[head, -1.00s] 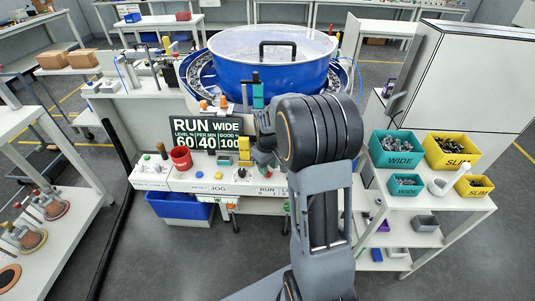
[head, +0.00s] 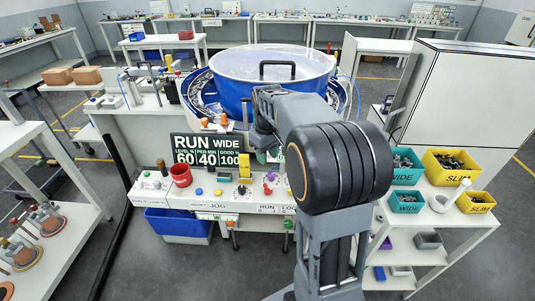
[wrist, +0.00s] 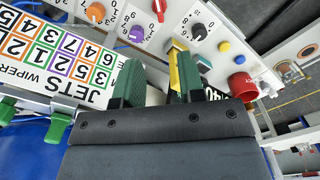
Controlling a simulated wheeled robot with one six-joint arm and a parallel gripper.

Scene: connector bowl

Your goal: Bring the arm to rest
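My gripper (wrist: 158,80) shows in the wrist view with two green fingers standing apart and nothing held between them. A yellow upright piece (wrist: 174,62) shows beside and partly behind the right finger; whether they touch cannot be told. In the head view my gripper (head: 262,154) is small and mostly hidden behind my arm, in front of the blue bowl feeder (head: 235,95). My arm is bent, with its large dark joint over the right part of the control panel (head: 210,203).
The run display (head: 208,150) and a red cup (head: 181,175) stand by the panel. Teal bins (head: 406,201) and yellow bins (head: 476,202) sit on the right cart. A tall white cabinet (head: 455,95) stands behind it.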

